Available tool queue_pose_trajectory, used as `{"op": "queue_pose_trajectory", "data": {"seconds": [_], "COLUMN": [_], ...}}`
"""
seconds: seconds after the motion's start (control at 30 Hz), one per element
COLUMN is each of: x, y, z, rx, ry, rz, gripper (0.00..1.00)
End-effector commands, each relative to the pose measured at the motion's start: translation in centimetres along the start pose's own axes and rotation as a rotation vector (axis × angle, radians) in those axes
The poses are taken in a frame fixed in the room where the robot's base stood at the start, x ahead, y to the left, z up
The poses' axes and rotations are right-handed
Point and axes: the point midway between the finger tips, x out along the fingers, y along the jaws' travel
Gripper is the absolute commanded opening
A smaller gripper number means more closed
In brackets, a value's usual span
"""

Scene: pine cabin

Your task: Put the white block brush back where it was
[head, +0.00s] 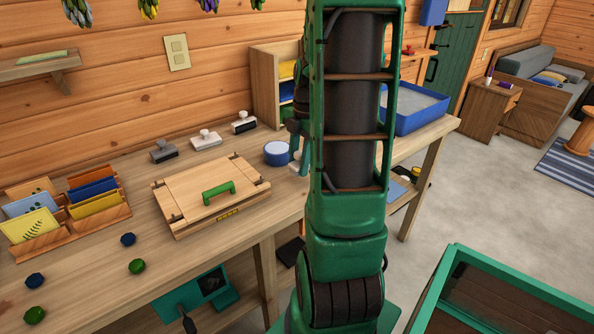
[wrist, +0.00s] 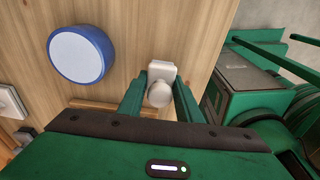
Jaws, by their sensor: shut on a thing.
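The white block brush (wrist: 162,70) has a pale rectangular body and a round knob. It is between the two green fingers of my gripper (wrist: 160,88), which is shut on it. In the head view the brush (head: 296,168) shows only in part beside my arm, low at the bench top, right of the blue round tub; I cannot tell whether it touches the wood. Three similar blocks stand in a row at the back of the bench: a grey one (head: 164,151), a whitish one (head: 206,140) and a black-based one (head: 244,122).
The blue tub (head: 277,153) with a pale top is close by; it also shows in the wrist view (wrist: 80,54). My arm hides part of the bench.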

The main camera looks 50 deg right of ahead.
Motion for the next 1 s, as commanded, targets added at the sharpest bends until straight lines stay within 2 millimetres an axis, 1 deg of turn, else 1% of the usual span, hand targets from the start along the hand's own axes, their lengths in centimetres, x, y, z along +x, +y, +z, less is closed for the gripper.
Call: {"op": "queue_pose_trajectory", "data": {"seconds": [0.03, 0.1, 0.2, 0.6, 0.63, 0.67, 0.7, 1.0], "x": [0.8, 1.8, 2.7, 3.1, 3.1, 3.1, 3.1, 3.0], "y": [-0.1, -0.1, -0.1, -0.1, -0.1, -0.1, -0.1, -0.1], "z": [0.1, 0.2, 0.4, 0.5, 0.5, 0.5, 0.5, 0.5], "rx": [0.002, 0.003, 0.003, 0.003, 0.003, 0.003, 0.003, 0.003], "ry": [0.002, 0.002, 0.001, 0.0, 0.0, 0.0, 0.0, 0.0], "rz": [-0.004, -0.004, -0.002, -0.001, -0.001, -0.001, -0.001, 0.0], "gripper": [0.07, 0.07, 0.07, 0.07, 0.34, 0.41, 0.5, 0.5]}}
